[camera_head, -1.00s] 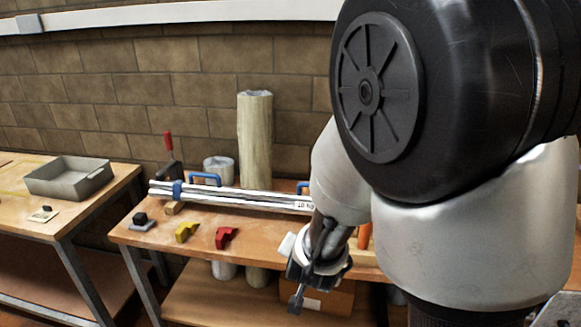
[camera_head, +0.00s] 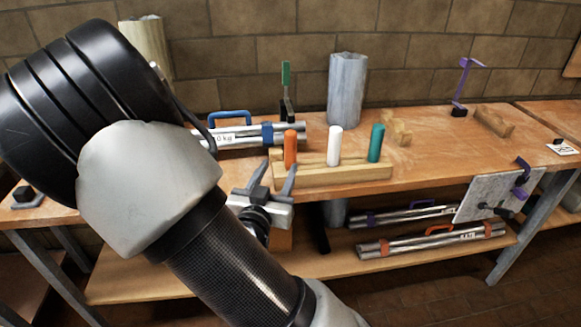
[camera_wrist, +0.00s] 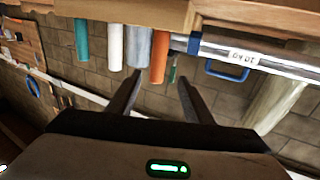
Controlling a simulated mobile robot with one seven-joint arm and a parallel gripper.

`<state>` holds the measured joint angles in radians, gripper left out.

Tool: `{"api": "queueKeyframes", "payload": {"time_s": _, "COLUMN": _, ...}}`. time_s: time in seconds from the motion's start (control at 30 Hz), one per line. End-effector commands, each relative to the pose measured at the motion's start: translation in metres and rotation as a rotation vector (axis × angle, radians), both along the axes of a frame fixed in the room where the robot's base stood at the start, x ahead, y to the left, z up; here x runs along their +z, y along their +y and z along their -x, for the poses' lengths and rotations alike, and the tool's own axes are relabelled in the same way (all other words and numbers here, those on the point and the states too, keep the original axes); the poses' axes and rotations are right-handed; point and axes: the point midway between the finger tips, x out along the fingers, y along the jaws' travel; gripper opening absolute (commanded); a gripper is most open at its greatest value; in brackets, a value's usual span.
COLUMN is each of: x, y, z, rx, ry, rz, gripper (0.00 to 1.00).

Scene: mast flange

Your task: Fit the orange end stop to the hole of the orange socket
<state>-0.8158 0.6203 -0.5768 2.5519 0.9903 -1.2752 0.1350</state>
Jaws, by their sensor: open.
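An orange cylinder (camera_head: 290,148), which looks like the orange end stop, stands upright in a wooden block (camera_head: 330,172) on the bench. My gripper (camera_head: 279,166) is open and empty, low in front of the block's left end. In the upside-down wrist view, the orange cylinder (camera_wrist: 158,56) appears between the spread fingertips (camera_wrist: 162,78), beyond them and apart. On the lower shelf, a bundle of metal tubes (camera_head: 428,241) has orange end pieces and an orange handle. I cannot tell whether one is the orange socket; no socket hole is clear.
A white cylinder (camera_head: 334,146) and a teal cylinder (camera_head: 376,143) stand in the same block. A tube bundle with a blue handle (camera_head: 230,118) lies behind-left. A green-handled clamp (camera_head: 286,88) and a grey roll (camera_head: 347,92) stand behind. A grey plate (camera_head: 492,198) hangs front-right.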

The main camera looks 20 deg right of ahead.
Motion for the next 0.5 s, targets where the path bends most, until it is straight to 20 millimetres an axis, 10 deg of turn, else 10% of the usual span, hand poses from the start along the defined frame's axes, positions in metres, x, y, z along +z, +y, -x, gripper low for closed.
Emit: {"api": "queueKeyframes", "payload": {"time_s": 0.5, "x": -0.001, "y": -0.059, "z": -0.07, "rx": -0.002, "ry": 0.001, "rz": 0.0, "gripper": 0.46}}
